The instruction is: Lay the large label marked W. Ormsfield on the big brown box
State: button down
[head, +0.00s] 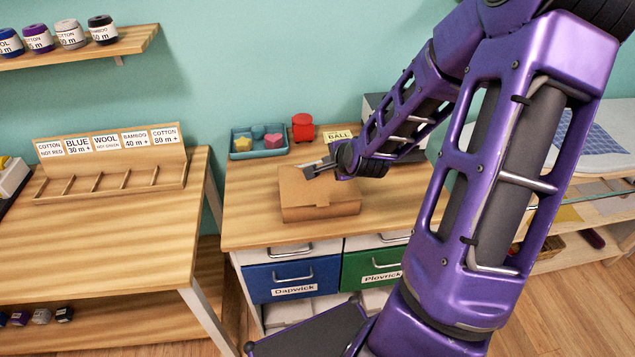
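The brown cardboard box (320,206) sits on the wooden top of the drawer table, its lid closed. My gripper (312,170) is over the back part of the box, seen from the side and small. I cannot tell whether its fingers are open or shut, whether they touch the lid, or whether they hold anything. No label reading W. Ormsfield can be made out. No label shows clearly on the visible part of the lid, and my gripper covers some of its back edge.
Behind the box are a blue-grey tray (234,146) of small shapes, a red container (302,127) and a "BALL" card (339,135). Drawers marked Dapwick (293,290) and Plovrick (381,277) are below. A slotted wooden rack (112,183) stands on the left table.

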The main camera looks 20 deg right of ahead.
jog(key=shift+f+b, duration=0.6)
jog(key=shift+f, duration=0.8)
jog(key=c, duration=1.5)
grip_release()
jog(key=shift+c, duration=0.2)
jog(key=shift+o, duration=1.1)
jog(key=p+v, duration=0.2)
jog(key=v, duration=0.6)
jog(key=shift+p, duration=0.35)
jog(key=shift+w+r, duration=0.1)
